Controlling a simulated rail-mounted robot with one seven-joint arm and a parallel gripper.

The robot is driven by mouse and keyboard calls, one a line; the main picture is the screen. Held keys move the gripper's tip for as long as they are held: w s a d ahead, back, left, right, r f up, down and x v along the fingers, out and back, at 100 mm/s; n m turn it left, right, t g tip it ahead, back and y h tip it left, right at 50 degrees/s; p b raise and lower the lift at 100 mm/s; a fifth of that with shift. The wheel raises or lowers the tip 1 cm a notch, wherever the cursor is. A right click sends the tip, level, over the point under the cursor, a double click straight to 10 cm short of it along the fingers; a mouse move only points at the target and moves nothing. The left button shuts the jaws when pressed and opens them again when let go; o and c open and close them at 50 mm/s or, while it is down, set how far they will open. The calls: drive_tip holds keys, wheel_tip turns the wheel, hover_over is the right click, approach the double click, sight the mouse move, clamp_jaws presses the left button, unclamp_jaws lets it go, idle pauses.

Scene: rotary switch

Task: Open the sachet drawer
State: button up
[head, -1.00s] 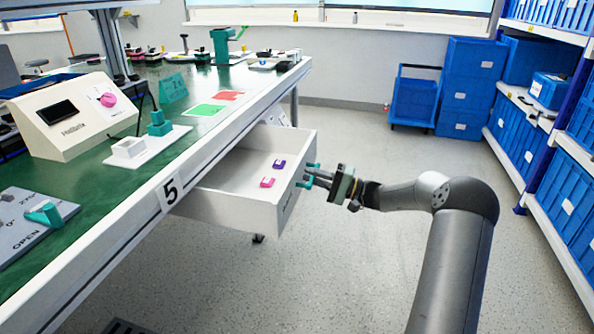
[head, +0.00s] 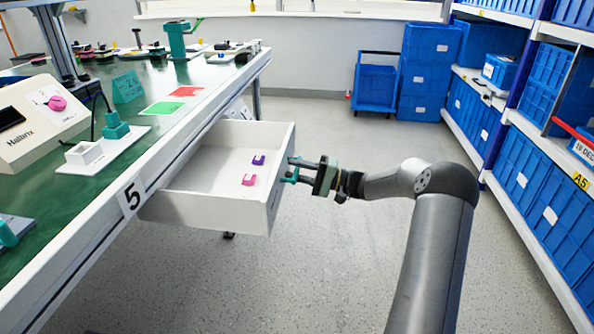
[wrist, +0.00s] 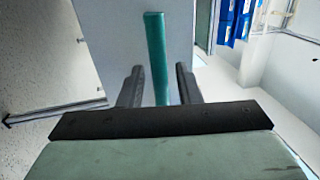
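The white drawer (head: 215,211) is pulled well out from under the green workbench. A purple piece (head: 258,159) and a pink piece (head: 249,180) lie inside it. I cannot read a sachet label on it. Its teal handle (head: 291,178) is on the front face. My gripper (head: 304,170) is at that handle, outside the drawer front. In the wrist view the teal handle bar (wrist: 156,50) stands between my two fingers (wrist: 160,88), with a visible gap on each side. The fingers look apart rather than clamped on it.
The workbench (head: 75,205) with switches, a control box (head: 38,122) and coloured mats is on the left. Blue crate shelves (head: 500,150) stand on the right, and a blue trolley (head: 375,85) at the back. The floor between is clear.

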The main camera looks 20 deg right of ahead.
drive_tip(key=p+v, duration=0.4)
drive_tip(key=v, duration=1.3)
drive_tip(key=shift+d, duration=0.15)
